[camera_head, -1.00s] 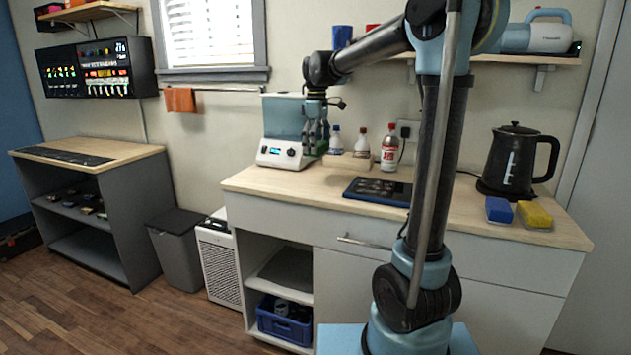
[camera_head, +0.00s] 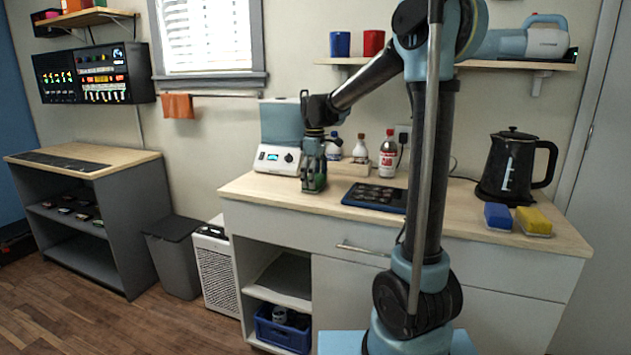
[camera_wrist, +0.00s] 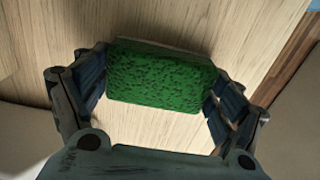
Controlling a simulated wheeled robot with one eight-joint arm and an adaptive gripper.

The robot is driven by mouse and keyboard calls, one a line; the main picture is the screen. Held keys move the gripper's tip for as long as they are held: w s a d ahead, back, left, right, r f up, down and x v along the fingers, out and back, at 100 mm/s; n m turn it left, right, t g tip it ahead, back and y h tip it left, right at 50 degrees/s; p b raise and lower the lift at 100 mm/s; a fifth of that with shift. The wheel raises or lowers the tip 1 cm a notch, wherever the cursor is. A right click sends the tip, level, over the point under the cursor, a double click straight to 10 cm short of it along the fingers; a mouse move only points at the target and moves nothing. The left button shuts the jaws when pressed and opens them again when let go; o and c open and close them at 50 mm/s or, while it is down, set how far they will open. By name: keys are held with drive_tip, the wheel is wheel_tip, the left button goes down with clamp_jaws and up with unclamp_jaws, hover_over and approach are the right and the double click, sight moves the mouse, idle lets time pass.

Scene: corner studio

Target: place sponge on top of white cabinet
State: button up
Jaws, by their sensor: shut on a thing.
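A green sponge (camera_wrist: 160,78) sits between the two fingers of my gripper (camera_wrist: 158,92) in the wrist view, with the pale wood top behind it. In the head view my gripper (camera_head: 314,184) points down at the left part of the white cabinet's wooden top (camera_head: 270,190), and a bit of the green sponge (camera_head: 322,182) shows between the fingers. The gripper is shut on the sponge. The sponge is at or just above the cabinet top; I cannot tell whether it touches.
A white and blue machine (camera_head: 279,150) stands just behind my gripper. A dark tray (camera_head: 376,196) lies to the right, with bottles (camera_head: 388,155) behind it.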

drive_tip(key=o, duration=0.7)
drive_tip(key=shift+f, duration=0.1)
drive_tip(key=shift+o, duration=0.2)
wheel_tip(320, 180, up, 12)
idle(0.4)
